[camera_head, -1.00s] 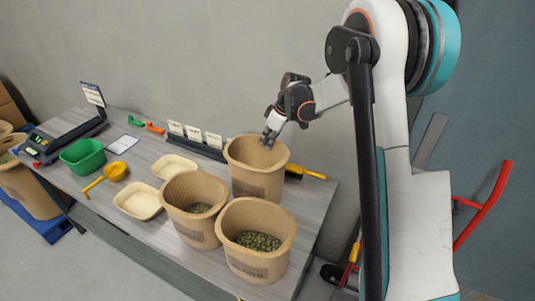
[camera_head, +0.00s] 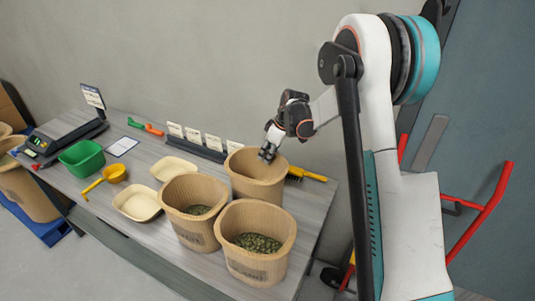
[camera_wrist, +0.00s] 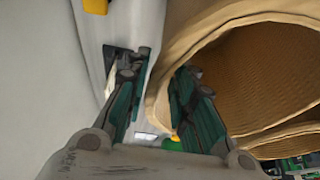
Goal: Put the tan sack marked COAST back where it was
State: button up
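Three open tan sacks are on the table in the head view. The back sack (camera_head: 250,192) is upright at the right rear, its marking unreadable. My gripper (camera_head: 268,152) is at its rim, above the table. In the wrist view, the gripper fingers (camera_wrist: 160,95) stand either side of the sack wall (camera_wrist: 158,108), pinching its rim, one finger inside the mouth. Small print on the front sack (camera_head: 255,272) and the middle sack (camera_head: 192,236) is too small to read; both hold green pellets. Whether the back sack's base touches the table is hidden.
A row of label cards (camera_head: 192,135) stands along the wall behind the sacks. Two cream trays (camera_head: 137,204), a yellow scoop (camera_head: 115,174), a green bin (camera_head: 82,157) and a scale (camera_head: 68,136) lie to the left. A yellow-handled brush (camera_head: 312,177) is right of the back sack.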

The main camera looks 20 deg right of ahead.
jog(key=p+v, duration=0.2)
jog(key=v, duration=1)
jog(key=shift+r, duration=0.1)
